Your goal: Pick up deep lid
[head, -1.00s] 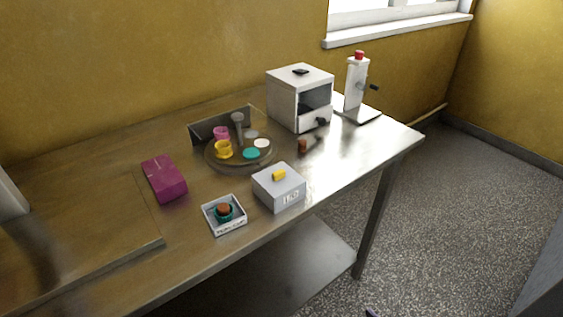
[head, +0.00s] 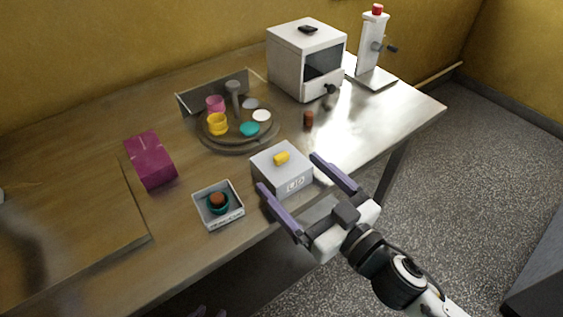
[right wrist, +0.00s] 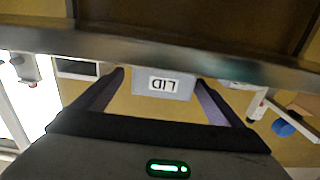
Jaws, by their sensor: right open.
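The deep lid (head: 268,163) is a grey box with a yellow knob on top and a LID label on its front. It sits near the table's front edge. My right gripper (head: 289,173) is open and empty, its purple fingers pointing at the lid's front from either side. In the right wrist view the lid (right wrist: 180,93) shows between the fingers, its label upside down. I cannot tell whether the fingers touch it.
A small white tray (head: 231,222) with a teal cup and brown piece stands left of the lid. A magenta box (head: 150,160), a round turntable (head: 240,146) with coloured cups and discs, a white oven-like box (head: 297,70) and a white press (head: 370,45) stand around.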

